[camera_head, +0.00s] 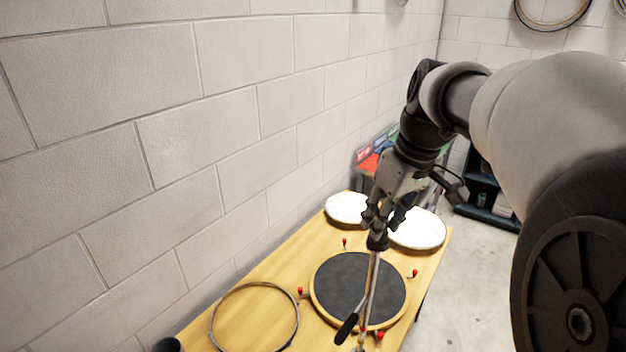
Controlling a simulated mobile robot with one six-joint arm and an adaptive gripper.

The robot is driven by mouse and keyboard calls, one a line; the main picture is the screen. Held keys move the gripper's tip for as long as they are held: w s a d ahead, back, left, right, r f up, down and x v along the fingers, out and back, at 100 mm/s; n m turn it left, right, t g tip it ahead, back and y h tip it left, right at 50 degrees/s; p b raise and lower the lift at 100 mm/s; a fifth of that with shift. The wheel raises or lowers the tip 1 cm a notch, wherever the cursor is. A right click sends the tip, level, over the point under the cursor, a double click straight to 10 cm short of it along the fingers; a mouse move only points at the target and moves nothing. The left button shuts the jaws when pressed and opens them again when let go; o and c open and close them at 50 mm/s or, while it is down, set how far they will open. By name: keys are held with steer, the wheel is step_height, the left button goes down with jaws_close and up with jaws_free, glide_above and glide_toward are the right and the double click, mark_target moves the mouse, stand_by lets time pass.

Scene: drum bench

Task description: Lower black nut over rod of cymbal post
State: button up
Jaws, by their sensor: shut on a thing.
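My gripper (376,222) points down over the bench, its fingers closed on a small dark piece (377,241), which looks like the black nut. The fingers hide part of it. The thin upright rod of the cymbal post (369,290) stands directly below it in the picture, in front of the dark round pad. The rod's top meets the nut's lower edge in this view; whether it is inside the nut or only behind or below it, I cannot tell. A black handle-like part (347,328) sticks out at the left, low on the post.
The wooden bench (240,312) carries a dark round pad (335,285), a metal hoop (214,325), two white discs (418,228) and several small red-topped pieces (300,291). A block wall (200,150) runs close along the left. Open floor (475,290) lies to the right.

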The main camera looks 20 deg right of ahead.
steer(key=o, duration=1)
steer(key=shift+c, duration=0.2)
steer(key=v, duration=1.2)
steer(key=shift+s, duration=0.1)
steer(key=s+a+f+m+b, duration=0.1)
steer(key=s+a+f+b, duration=0.3)
steer(key=f, duration=0.9)
steer(key=s+a+f+m+t+b, duration=0.1)
steer(key=s+a+f+b, duration=0.4)
steer(key=f+b, duration=0.4)
steer(key=s+a+f+m+t+b, duration=0.1)
steer(key=s+a+f+b, duration=0.3)
steer(key=f, duration=1.2)
steer(key=s+b, duration=0.2)
steer(key=s, duration=0.1)
steer(key=shift+a+f+h, duration=0.2)
steer(key=shift+f+h, duration=0.15)
steer(key=shift+h, duration=0.05)
